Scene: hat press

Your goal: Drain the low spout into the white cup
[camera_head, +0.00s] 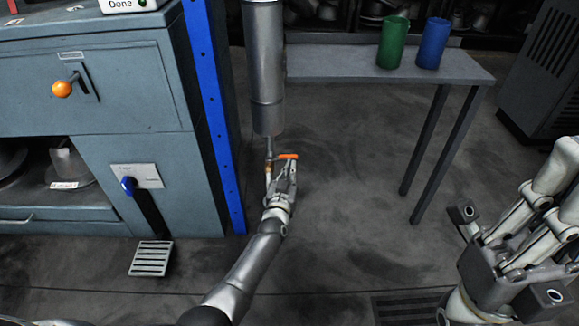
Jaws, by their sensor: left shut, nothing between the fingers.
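A grey metal cylinder (266,80) hangs down with a narrow pipe at its bottom. A brassy low spout (268,170) and an orange lever handle (287,156) sit at the pipe's end. My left gripper (290,170) is shut and empty, right at the orange handle and just right of the spout; I cannot tell whether it touches the handle. My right gripper (505,255) is large at the lower right, its fingers spread wide, with nothing seen between them. I see no clear white cup; no cup shows under the spout.
A green cup (392,42) and a blue cup (432,43) stand on a grey side table (325,68). A blue-grey machine (95,95) with an orange knob (62,89), a blue-tipped lever (129,185) and a pedal (151,258) fills the left. Floor right of the spout is open.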

